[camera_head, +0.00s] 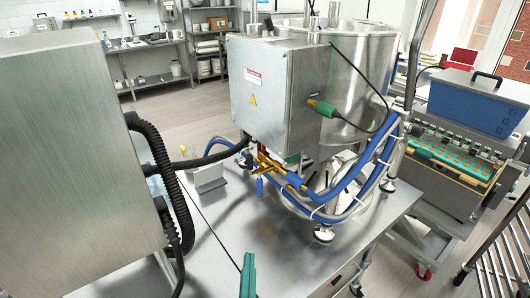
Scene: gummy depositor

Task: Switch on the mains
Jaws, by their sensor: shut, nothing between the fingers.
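No mains switch can be made out clearly. A large brushed-steel cabinet (70,160) fills the left side, with black corrugated conduits (165,175) coming from its right side. A smaller steel box (262,95) with a red-and-white label and a yellow warning triangle stands at the centre, in front of a steel kettle (360,80). A green plug (322,108) with a black cable sits on its right side.
Blue hoses (345,190) and brass valves (275,172) crowd the space under the central box. A blue-topped depositor (470,105) stands at right. The table front is mostly clear.

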